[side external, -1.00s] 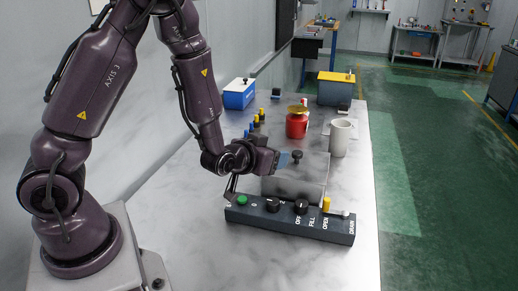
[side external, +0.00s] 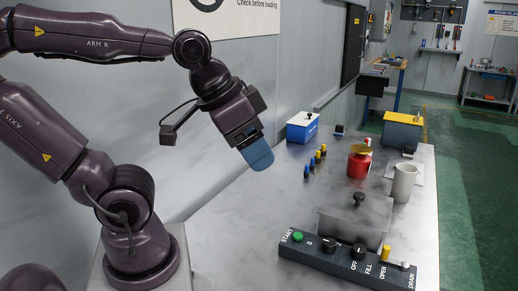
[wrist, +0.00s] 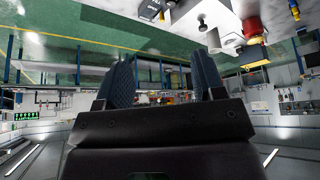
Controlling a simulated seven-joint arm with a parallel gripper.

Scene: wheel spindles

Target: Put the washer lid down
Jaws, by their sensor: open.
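The washer lid (side external: 362,212) is a grey plate with a black knob (side external: 359,198) on top. It lies on the grey washer box behind the control panel (side external: 345,262), and looks flat and level from here. My gripper (side external: 257,155) is raised to the left of the lid, well apart from it, with its blue fingers pointing down and right. In the wrist view its two fingers (wrist: 163,82) stand apart with nothing between them.
A red can (side external: 358,168) with a gold top and a pale mug (side external: 404,183) stand behind the washer. Blue and yellow pegs (side external: 315,160) stand to the left. A blue box (side external: 302,128) and a yellow-topped box (side external: 402,132) are farther back. The tabletop left of the washer is clear.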

